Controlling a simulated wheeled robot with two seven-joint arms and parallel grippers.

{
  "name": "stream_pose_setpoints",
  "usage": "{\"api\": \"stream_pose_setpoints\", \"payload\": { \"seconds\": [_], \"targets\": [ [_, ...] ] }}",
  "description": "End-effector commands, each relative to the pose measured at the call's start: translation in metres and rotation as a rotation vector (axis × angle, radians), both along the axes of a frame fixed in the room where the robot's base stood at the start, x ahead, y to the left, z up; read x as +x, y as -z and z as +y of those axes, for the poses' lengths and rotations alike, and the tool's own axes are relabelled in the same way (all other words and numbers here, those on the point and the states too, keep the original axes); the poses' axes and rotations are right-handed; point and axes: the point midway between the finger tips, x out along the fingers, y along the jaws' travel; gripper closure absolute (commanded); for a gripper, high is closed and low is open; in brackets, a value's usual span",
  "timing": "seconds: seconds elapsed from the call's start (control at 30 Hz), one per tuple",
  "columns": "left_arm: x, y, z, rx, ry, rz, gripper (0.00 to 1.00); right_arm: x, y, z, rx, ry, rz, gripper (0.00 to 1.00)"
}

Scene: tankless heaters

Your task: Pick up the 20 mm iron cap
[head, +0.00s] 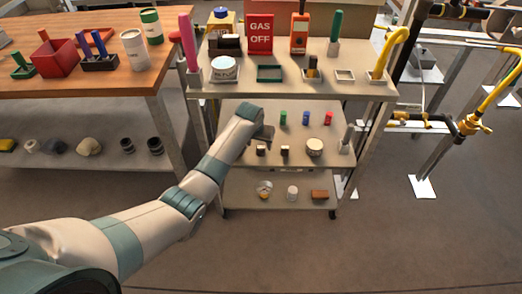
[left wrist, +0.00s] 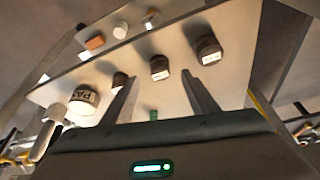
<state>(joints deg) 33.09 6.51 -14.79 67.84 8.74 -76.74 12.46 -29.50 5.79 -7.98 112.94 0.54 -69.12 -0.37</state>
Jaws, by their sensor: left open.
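Several dark iron caps with white label faces stand on the middle shelf, and I cannot read their sizes. In the left wrist view one cap (left wrist: 159,67) lies ahead between my left fingertips, a larger one (left wrist: 207,50) is to its right and a smaller one (left wrist: 120,82) to its left. In the head view two small caps (head: 261,150) (head: 285,151) show; my arm hides the other. My left gripper (left wrist: 160,77) is open and empty, apart from the caps, over the middle shelf; it also shows in the head view (head: 268,134). My right gripper is out of view.
A round labelled tin (head: 314,146) and a grey upright piece (head: 346,140) stand on the same shelf. Green (head: 283,117), blue (head: 305,117) and red (head: 328,118) pieces stand behind. The cart's top shelf (head: 300,88) overhangs, carrying several items.

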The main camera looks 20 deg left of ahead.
Motion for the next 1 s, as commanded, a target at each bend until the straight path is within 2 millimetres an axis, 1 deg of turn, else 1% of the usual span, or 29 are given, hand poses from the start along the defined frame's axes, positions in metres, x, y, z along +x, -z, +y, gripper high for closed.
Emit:
{"api": "stream_pose_setpoints", "payload": {
  "seconds": [0.1,0.2,0.43,0.6,1.0],
  "targets": [
    [0.005,0.01,0.0,0.0,0.0,0.003,0.46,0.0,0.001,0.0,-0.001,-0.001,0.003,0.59],
    [0.009,0.021,0.0,0.001,0.0,0.004,0.46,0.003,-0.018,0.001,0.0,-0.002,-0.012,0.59],
    [0.018,0.043,0.0,0.001,0.0,0.002,0.46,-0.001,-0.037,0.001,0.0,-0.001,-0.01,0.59],
    [0.021,0.047,0.0,0.0,0.0,0.001,0.46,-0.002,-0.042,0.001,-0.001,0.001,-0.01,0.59],
    [0.02,0.047,0.0,0.0,0.0,0.001,0.46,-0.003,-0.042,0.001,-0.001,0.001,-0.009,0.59]
  ]
}}
